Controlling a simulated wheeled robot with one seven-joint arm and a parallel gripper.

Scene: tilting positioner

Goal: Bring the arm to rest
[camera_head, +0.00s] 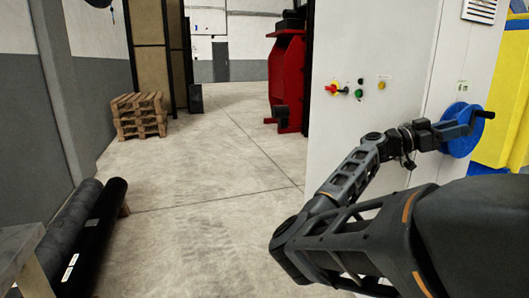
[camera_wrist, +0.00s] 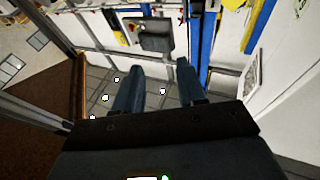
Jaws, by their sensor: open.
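My gripper (camera_head: 466,126) is at the end of my arm, which reaches out to the right in the head view. It overlaps a blue handwheel (camera_head: 462,146) with a dark crank handle (camera_head: 485,114) on the white cabinet's front. I cannot tell from this view whether it touches the wheel. In the wrist view my gripper (camera_wrist: 157,72) shows two dark blue fingers spread apart, with nothing between them. The handwheel is not clearly seen in the wrist view.
The white cabinet (camera_head: 345,60) carries a red switch (camera_head: 337,90) and several buttons. A yellow and blue structure (camera_head: 508,115) stands at right. A red machine (camera_head: 287,80), pallets (camera_head: 139,115) and dark rolls (camera_head: 95,235) stand around clear floor (camera_head: 205,180).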

